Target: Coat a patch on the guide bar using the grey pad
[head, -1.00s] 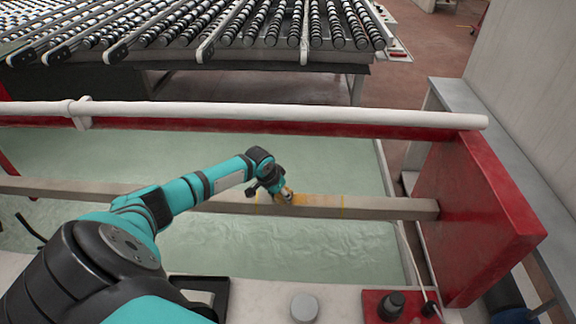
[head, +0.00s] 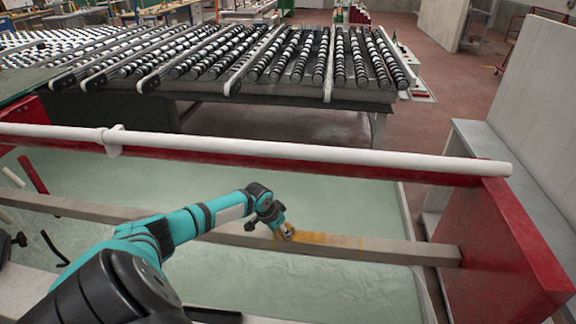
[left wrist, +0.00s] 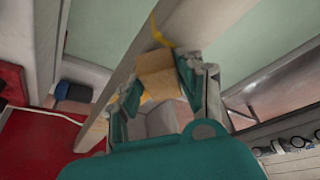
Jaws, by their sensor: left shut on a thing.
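The guide bar (head: 400,250) is a long beige beam across the pale green tank. A yellow-orange patch (head: 325,241) shows on it, with a thin yellow line at its right end; a yellow line (left wrist: 158,35) also shows in the left wrist view. My left gripper (head: 285,232) is at the patch's left end. It is shut on a block-shaped pad (left wrist: 158,75), which looks tan rather than grey here. The pad is at the bar's surface; I cannot tell whether it touches, as its contact face is hidden. My right gripper is not in view.
A white rail (head: 300,149) on a red beam runs behind the bar. A red end plate (head: 500,250) stands at the bar's right end. A roller conveyor (head: 290,60) is beyond. Pale green sheeting (head: 330,200) lies below the bar.

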